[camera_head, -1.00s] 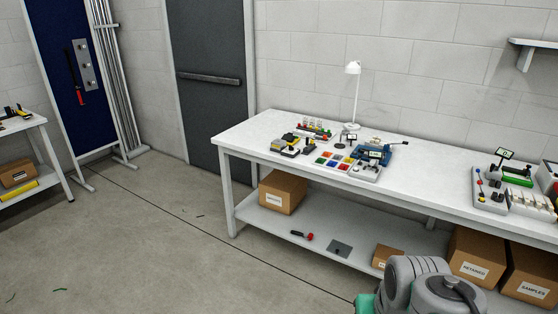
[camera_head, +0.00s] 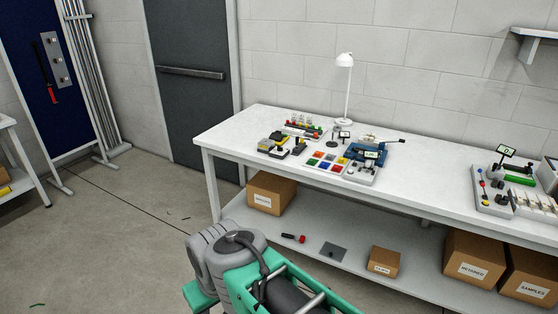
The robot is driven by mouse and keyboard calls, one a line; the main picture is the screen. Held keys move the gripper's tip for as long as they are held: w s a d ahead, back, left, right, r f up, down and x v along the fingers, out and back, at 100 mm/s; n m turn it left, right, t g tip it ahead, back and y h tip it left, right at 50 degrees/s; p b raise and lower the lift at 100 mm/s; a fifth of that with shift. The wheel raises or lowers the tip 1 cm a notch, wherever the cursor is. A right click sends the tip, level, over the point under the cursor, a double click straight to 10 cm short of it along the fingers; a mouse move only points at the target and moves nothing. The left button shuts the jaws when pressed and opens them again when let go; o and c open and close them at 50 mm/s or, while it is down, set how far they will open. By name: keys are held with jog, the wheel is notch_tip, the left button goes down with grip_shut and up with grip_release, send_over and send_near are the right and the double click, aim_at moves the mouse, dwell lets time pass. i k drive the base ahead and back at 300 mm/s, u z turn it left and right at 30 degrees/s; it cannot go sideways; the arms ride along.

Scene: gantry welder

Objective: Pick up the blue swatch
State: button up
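A pale tray of small coloured square swatches (camera_head: 326,163) lies on the white workbench, left of a blue device. Nothing covers the tray. My gripper is out of view. Only grey and green links of my arm show at the bottom, in front of the bench and well apart from the swatches.
The white bench (camera_head: 420,180) carries a blue device (camera_head: 368,153), yellow-black tools (camera_head: 275,144), a white lamp (camera_head: 345,60) and a grey tray (camera_head: 490,195) at right. Boxes (camera_head: 271,192) stand on its lower shelf.

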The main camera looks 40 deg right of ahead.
aim_at(326, 165)
jog(key=i, duration=1.8)
jog(key=z, duration=1.15)
jog(key=i, duration=0.5)
jog(key=z, duration=0.5)
